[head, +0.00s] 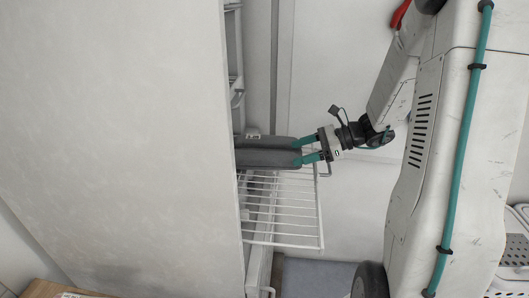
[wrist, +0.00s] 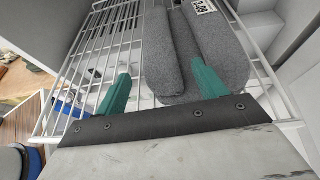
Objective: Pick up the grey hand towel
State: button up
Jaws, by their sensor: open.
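The grey hand towel (head: 266,158) lies folded on a white wire rack in the head view, beside a large pale panel. In the wrist view the towel (wrist: 162,60) shows two thick folds side by side, with a small printed white tag at the far end. My gripper (head: 298,151) is open at the towel's near end, its teal fingers pointing at it. In the wrist view my gripper (wrist: 161,69) has its left finger left of the towel, over the wires. Its right finger overlaps the right fold; I cannot tell whether it touches.
The white wire rack (head: 283,243) extends below the towel in the head view; its wires (wrist: 93,50) also show in the wrist view. The large pale panel (head: 120,140) stands close on the left. A wooden surface (wrist: 15,85) with objects shows at left in the wrist view.

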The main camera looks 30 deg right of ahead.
aim_at(289, 153)
jog(key=x, duration=0.5)
jog(key=c, duration=1.2)
jog(key=shift+r, duration=0.15)
